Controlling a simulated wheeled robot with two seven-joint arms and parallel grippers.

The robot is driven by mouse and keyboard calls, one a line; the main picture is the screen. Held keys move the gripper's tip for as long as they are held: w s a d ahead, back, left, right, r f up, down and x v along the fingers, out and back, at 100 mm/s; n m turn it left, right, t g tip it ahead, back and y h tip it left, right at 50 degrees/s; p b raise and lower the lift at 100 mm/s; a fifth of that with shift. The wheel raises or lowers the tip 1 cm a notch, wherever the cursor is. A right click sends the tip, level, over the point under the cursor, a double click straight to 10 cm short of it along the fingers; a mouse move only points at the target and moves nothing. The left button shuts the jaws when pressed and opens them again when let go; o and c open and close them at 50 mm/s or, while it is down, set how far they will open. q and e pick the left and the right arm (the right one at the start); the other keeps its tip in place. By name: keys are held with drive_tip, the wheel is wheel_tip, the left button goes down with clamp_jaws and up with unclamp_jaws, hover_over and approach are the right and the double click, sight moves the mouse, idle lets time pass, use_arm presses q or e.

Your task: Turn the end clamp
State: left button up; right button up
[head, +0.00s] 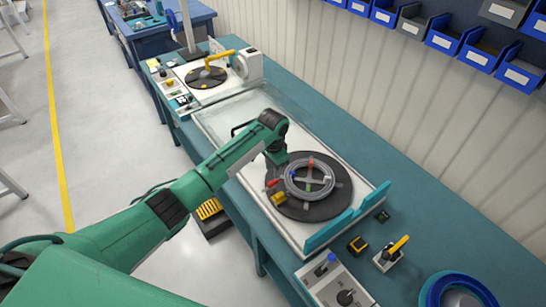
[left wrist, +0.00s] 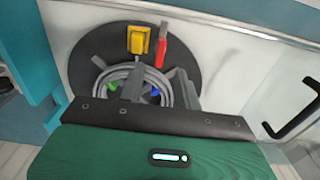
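A black round turntable (head: 327,207) carries a coil of grey cable (head: 290,180). A red block (head: 272,183) and a yellow block (head: 279,198) sit by its rim; which is the end clamp I cannot tell. In the left wrist view the yellow block (left wrist: 139,40) and red block (left wrist: 160,52) stand beyond the cable coil (left wrist: 110,85). Blue and green pegs show inside it. My left gripper (head: 282,169) is low over the coil's edge. In the left wrist view its two grey fingers (left wrist: 160,75) are apart, with nothing clearly held. My right gripper is out of view.
The turntable sits in a white tray (head: 218,132) with teal guards (head: 350,213) at the near right end. A switch box (head: 335,283), a yellow-handled lever (head: 392,252) and a blue ring (head: 440,285) lie nearer. A second reel station (head: 206,76) stands behind.

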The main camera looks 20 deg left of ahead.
sight(273, 181)
use_arm(q)
wheel_tip(273, 181, up, 8)
drive_tip(key=b, duration=0.1)
drive_tip(key=shift+f+b, duration=0.25)
drive_tip(key=shift+b, duration=0.1)
